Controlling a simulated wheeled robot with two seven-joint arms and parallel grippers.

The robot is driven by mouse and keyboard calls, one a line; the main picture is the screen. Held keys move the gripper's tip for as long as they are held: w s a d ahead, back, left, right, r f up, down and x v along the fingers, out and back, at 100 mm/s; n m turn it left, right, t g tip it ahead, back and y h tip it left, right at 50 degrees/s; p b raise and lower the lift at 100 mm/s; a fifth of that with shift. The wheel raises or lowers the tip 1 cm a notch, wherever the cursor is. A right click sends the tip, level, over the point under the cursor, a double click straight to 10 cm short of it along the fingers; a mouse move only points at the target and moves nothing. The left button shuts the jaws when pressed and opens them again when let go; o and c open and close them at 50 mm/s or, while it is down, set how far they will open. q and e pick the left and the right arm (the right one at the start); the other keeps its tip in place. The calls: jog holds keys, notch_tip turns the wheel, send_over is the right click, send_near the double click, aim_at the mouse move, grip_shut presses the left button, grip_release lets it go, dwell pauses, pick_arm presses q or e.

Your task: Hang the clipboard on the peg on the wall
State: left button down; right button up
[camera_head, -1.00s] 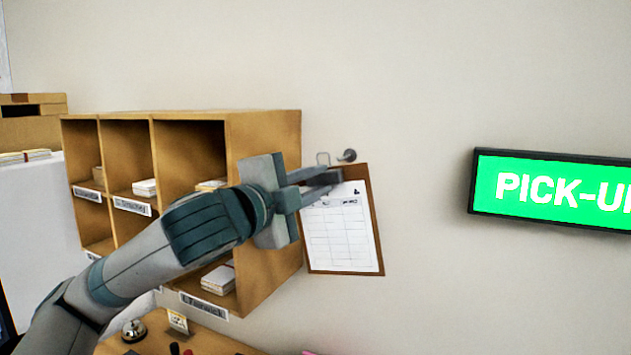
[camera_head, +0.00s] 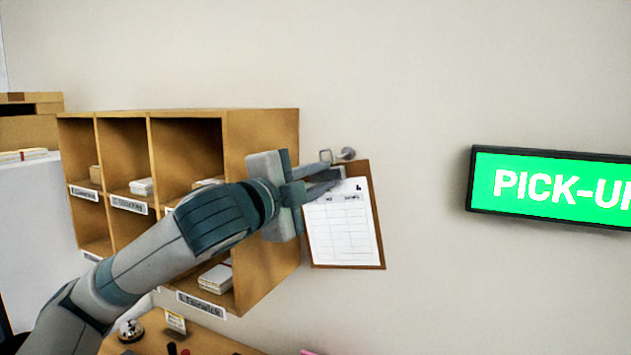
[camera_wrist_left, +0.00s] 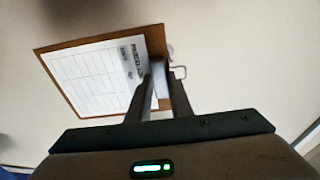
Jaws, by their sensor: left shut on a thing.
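The clipboard (camera_head: 376,222) is a brown board with a white printed sheet and a wire loop at its top. My left gripper (camera_head: 322,186) is shut on its top clip and holds it nearly upright, slightly tilted, in front of the wall. The round metal peg (camera_head: 348,153) is on the wall just right of the wire loop (camera_head: 325,156). I cannot tell whether the loop touches the peg. In the left wrist view the clipboard (camera_wrist_left: 95,75) extends left of the fingers, and the loop (camera_wrist_left: 179,72) sticks out right of them. My right gripper is not in view.
A wooden pigeonhole shelf (camera_head: 262,122) with labels and card stacks stands close left of the clipboard. A lit green sign (camera_head: 555,187) is on the wall at right. A desk (camera_head: 205,340) with a bell (camera_head: 131,329) is below. The wall between clipboard and sign is bare.

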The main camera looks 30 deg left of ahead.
pick_arm(q)
jog(key=shift+w+a+f+b, duration=0.15)
jog(key=shift+w+b, duration=0.15)
jog(key=shift+w, duration=1.3)
jog(key=shift+w+a+f+b, duration=0.1)
jog(key=shift+w+b, duration=0.15)
jog(key=shift+w, duration=1.3)
jog(key=shift+w+f, duration=0.45)
jog(key=shift+w, duration=0.15)
